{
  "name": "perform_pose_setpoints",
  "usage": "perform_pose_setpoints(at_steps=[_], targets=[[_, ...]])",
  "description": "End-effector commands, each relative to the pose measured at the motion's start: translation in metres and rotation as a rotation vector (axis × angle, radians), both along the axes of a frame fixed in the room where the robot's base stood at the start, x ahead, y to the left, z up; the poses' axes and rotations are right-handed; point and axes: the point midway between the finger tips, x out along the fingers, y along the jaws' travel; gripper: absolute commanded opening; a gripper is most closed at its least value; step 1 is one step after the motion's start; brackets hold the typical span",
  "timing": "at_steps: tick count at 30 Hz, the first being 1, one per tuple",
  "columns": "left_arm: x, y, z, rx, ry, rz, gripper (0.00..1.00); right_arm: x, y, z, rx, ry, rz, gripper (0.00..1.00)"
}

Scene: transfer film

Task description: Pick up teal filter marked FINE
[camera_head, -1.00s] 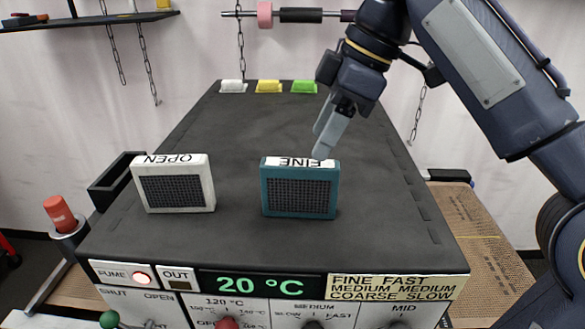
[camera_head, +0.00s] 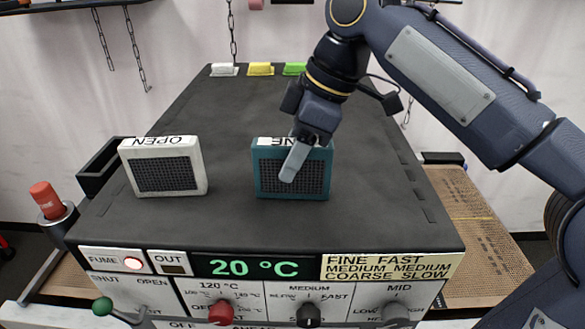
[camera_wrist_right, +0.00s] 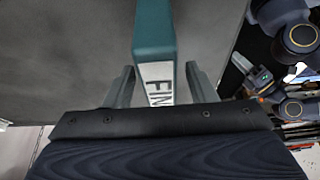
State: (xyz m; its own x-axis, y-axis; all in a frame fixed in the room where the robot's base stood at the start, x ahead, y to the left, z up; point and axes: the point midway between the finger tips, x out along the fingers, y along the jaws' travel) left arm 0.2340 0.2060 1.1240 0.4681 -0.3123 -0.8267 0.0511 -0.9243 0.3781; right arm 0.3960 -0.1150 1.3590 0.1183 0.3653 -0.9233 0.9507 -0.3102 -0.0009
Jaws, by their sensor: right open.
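The teal filter (camera_head: 317,178), with a dark mesh face and a white label reading FINE upside down, stands upright on the black machine top. My right gripper (camera_head: 296,160) is at it, one finger showing in front of the mesh face. In the right wrist view the teal filter (camera_wrist_right: 155,38) runs between the two open fingers of my right gripper (camera_wrist_right: 155,90), with gaps on both sides. The far finger is hidden in the head view. A white filter marked OPEN (camera_head: 163,168) stands to the left. My left gripper is not in view.
White (camera_head: 224,69), yellow (camera_head: 261,69) and green (camera_head: 294,68) small blocks sit at the back of the machine top (camera_head: 225,215). The control panel (camera_head: 245,267) reads 20 °C. A red cylinder (camera_head: 47,198) stands at left. The top between the filters is clear.

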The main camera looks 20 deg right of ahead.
Motion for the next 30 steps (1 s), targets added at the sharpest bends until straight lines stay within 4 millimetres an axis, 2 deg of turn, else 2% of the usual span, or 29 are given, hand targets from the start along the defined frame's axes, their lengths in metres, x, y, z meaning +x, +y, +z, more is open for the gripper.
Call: perform_pose_setpoints(at_steps=[21, 30], targets=[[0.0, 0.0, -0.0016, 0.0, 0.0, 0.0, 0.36, -0.0001, -0.0001, -0.0048, -0.001, 0.0, 0.0, 0.51], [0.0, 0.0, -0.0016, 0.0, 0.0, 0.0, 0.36, -0.0001, -0.0001, -0.0048, 0.0, 0.0, 0.0, 0.12]])
